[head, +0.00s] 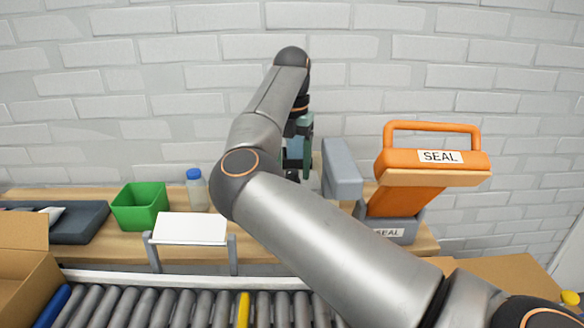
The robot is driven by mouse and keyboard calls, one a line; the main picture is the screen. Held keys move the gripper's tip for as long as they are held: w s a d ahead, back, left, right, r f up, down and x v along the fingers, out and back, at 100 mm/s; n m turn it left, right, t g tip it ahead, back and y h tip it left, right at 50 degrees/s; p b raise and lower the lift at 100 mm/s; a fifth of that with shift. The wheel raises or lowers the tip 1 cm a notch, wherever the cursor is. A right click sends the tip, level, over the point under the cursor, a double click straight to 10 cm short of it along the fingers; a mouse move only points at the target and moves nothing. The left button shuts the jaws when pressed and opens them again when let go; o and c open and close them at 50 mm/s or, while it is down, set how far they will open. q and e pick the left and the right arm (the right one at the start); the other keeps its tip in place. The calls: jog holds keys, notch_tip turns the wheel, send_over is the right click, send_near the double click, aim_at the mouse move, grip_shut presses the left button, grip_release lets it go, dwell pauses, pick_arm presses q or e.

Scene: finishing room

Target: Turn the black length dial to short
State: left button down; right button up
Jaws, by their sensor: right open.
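No black length dial can be made out; my right arm crosses the middle of the head view and may hide it. A teal machine (307,135) stands on the wooden bench behind the arm, mostly covered by it. My right gripper (293,174) points down in front of this teal machine, largely hidden behind my own forearm. It is open, and no held object shows. I cannot tell whether it touches anything. My left gripper is not in view.
A grey block (342,168) and an orange sealer (408,200) labelled SEAL stand right of the gripper. A green bin (140,206), a blue-capped bottle (197,190) and a white panel (190,229) are left. A roller conveyor (180,308) runs in front, beside a cardboard box (25,265).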

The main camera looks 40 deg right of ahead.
jog(key=shift+f, duration=0.15)
jog(key=shift+c, duration=0.3)
grip_shut()
dwell(0.3)
